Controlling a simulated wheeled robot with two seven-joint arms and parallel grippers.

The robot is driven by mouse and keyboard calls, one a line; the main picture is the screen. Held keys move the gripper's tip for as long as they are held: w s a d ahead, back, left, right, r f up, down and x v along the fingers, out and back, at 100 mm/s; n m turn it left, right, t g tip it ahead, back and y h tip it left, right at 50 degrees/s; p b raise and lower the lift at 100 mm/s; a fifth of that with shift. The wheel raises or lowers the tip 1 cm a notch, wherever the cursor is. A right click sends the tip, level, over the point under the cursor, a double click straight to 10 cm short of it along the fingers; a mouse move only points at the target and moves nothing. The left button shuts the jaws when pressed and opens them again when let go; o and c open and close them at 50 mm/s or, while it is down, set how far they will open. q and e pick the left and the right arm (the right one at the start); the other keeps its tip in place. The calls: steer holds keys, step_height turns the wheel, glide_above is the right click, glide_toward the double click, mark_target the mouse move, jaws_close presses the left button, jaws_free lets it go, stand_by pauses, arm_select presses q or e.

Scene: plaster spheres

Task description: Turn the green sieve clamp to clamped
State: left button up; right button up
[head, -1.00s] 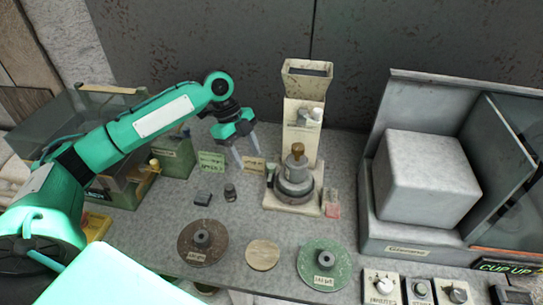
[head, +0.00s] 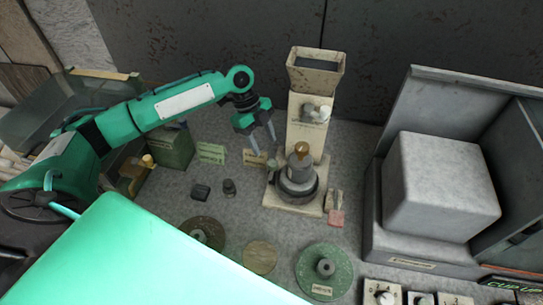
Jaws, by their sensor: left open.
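My left gripper (head: 264,146) is open and empty, with its fingers pointing down at the left side of the central stand (head: 308,135). The stand has a beige hopper on top and a grey round pot (head: 297,185) with a brass knob at its foot. A small greenish piece (head: 272,165) shows beside the pot on the left, close below the fingertips. I cannot tell for certain that it is the green sieve clamp, nor which way it is turned. A green disc (head: 342,264) with a grey hub lies at the front. My right gripper is not in view.
Two small dark pieces lie left of the stand. A green box (head: 173,148) stands at left. A large grey cabinet with a block (head: 440,185) fills the right.

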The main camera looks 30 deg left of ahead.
mark_target(272, 163)
arm_select(q)
steer(key=p+x, duration=0.1)
steer(key=x, duration=0.5)
steer(key=shift+w+d+f+p, duration=0.1)
steer(key=shift+p, duration=0.2)
steer(key=shift+d+f, duration=0.25)
steer(key=shift+f, duration=0.55)
steer(key=c, duration=0.8)
steer(key=shift+c, duration=0.9)
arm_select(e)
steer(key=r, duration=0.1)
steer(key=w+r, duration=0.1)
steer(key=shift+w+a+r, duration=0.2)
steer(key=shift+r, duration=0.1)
